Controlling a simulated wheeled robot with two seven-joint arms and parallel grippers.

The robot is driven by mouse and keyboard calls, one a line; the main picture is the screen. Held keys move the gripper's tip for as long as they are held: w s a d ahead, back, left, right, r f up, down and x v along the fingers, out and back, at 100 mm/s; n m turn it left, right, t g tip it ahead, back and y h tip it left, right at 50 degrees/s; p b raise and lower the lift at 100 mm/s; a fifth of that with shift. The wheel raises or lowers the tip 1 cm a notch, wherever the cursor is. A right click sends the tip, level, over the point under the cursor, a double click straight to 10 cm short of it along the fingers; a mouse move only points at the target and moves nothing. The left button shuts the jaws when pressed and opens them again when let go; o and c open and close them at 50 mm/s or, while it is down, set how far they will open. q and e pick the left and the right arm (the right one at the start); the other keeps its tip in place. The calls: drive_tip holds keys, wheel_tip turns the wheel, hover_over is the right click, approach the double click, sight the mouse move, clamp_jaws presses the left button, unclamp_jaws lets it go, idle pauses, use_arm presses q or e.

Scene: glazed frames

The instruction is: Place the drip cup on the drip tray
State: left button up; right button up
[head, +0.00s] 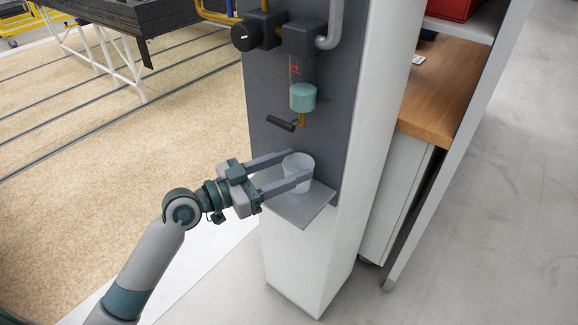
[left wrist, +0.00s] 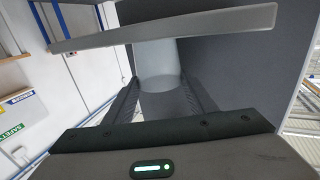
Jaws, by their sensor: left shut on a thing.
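The drip cup (head: 297,162) is a pale, translucent cup, upright at the dark panel. My left gripper (head: 297,170) is shut on it, with one finger on each side. The drip tray (head: 298,210) is a flat grey shelf on the front of the white column, and the cup is over it. In the left wrist view the cup (left wrist: 158,62) shows between the dark fingers. My right gripper is not in view.
Above the cup, a teal-based filter bowl (head: 303,97) with a brass outlet and a black lever (head: 281,123) project from the panel. A wooden worktop (head: 445,95) stands to the right.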

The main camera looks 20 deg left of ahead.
use_arm(q)
drive_tip(key=shift+f, duration=0.15)
drive_tip(key=o, duration=1.1)
drive_tip(key=shift+o, duration=0.2)
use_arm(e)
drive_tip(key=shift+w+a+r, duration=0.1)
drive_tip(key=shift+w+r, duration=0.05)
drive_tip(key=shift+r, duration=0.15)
use_arm(q)
drive_tip(key=shift+r, duration=0.25)
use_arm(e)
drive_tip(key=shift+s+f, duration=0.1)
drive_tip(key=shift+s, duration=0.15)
use_arm(q)
drive_tip(key=shift+s+a+f, duration=0.2)
drive_tip(key=shift+s+a, duration=0.05)
drive_tip(key=shift+s, duration=0.05)
drive_tip(key=shift+b+v, duration=0.5)
drive_tip(key=shift+v, duration=0.7)
drive_tip(key=b+v, duration=0.3)
drive_tip(key=v, duration=0.5)
drive_tip(key=shift+s+a, duration=0.3)
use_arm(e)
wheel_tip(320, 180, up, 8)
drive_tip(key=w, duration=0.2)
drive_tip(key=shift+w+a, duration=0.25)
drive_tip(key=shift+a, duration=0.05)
